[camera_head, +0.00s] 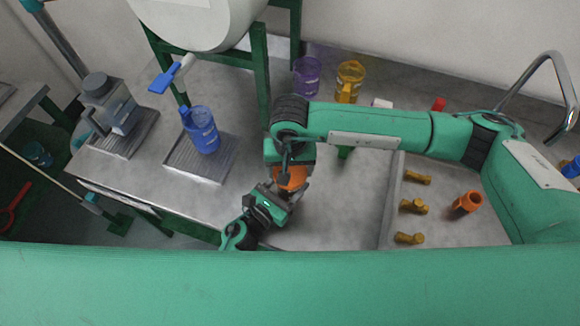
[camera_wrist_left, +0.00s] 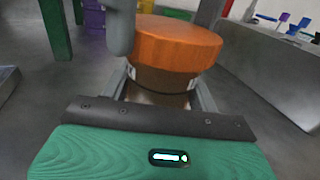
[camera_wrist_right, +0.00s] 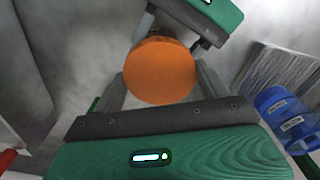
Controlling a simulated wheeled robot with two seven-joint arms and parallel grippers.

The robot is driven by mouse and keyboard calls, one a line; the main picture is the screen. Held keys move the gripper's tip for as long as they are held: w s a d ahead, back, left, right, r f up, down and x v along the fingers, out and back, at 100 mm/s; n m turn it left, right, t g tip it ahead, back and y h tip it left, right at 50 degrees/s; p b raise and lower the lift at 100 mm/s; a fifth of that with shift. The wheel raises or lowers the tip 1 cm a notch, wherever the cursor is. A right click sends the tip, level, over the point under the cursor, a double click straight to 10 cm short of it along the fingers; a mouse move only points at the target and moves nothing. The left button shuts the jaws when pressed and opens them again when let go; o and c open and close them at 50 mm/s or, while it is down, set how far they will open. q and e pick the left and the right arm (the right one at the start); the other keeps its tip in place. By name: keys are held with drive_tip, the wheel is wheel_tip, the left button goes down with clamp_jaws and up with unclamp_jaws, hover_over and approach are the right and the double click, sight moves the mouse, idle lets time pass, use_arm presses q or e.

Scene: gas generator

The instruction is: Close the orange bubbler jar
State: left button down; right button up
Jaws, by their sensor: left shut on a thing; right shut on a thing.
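The orange bubbler jar stands on the grey table in the middle of the head view, mostly hidden by my grippers. Its orange lid (camera_head: 291,178) shows there between them. In the left wrist view the orange lid (camera_wrist_left: 172,43) sits over the jar body (camera_wrist_left: 163,80), with no clear gap between them. My left gripper (camera_head: 282,192) is shut on the jar body from the lower left. My right gripper (camera_wrist_right: 160,82) is shut on the lid from above, its fingers on opposite sides of the rim. Whether the lid is fully tightened cannot be told.
A blue jar (camera_head: 203,132) stands on a metal plate to the left, beside a grey bottle (camera_head: 111,103). Purple (camera_head: 307,77) and yellow (camera_head: 349,82) jars stand behind. Brass fittings (camera_head: 415,206) and an orange part (camera_head: 467,202) lie in the sink at right. A green frame leg (camera_head: 261,75) is close by.

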drive_tip(key=m, duration=1.9)
drive_tip(key=shift+m, duration=0.4)
drive_tip(key=m, duration=1)
drive_tip(key=shift+f+m, duration=0.1)
drive_tip(key=shift+m, duration=0.3)
drive_tip(key=o, duration=1.1)
